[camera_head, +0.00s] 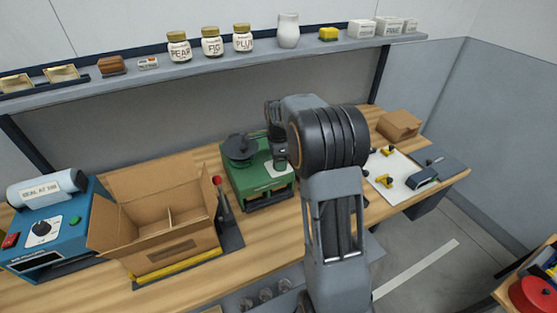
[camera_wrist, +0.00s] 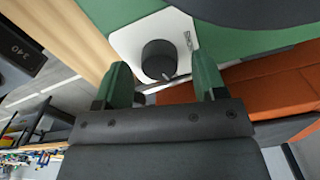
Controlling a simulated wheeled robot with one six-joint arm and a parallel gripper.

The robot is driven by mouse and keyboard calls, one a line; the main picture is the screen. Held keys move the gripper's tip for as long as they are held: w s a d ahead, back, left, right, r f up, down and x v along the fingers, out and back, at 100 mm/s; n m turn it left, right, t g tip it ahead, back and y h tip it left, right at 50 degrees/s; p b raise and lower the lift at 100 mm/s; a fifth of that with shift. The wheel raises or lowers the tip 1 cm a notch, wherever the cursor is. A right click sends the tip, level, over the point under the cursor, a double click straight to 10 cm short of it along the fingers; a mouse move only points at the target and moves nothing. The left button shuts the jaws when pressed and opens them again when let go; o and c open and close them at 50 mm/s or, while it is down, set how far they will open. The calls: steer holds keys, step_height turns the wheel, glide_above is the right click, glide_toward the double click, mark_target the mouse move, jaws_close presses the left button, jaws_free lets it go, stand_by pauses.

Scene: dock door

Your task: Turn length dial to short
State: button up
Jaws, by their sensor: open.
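The green machine (camera_head: 262,195) stands mid-bench, with a dark round part on top at its left. Its dark dial (camera_wrist: 158,58) sits on a white plate (camera_wrist: 125,42) in the wrist view. A pale pointer mark shows at the dial's lower edge. Small lettering beside the dial is too small to read surely. My gripper (camera_wrist: 162,72) is open, its two green fingers on either side of the dial with gaps visible; I cannot tell their height against it. In the head view my gripper (camera_head: 281,158) is over the machine's right part and hides the dial.
A blue sealer (camera_head: 75,225) with its own black knob and an open carton (camera_head: 175,257) stand to the left. A lever with a red knob (camera_head: 217,181) is close by the machine. A white board (camera_head: 398,172) with yellow parts lies right. Jars line the shelf (camera_head: 130,82).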

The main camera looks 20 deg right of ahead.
steer(key=shift+f, duration=0.4)
steer(key=c, duration=0.9)
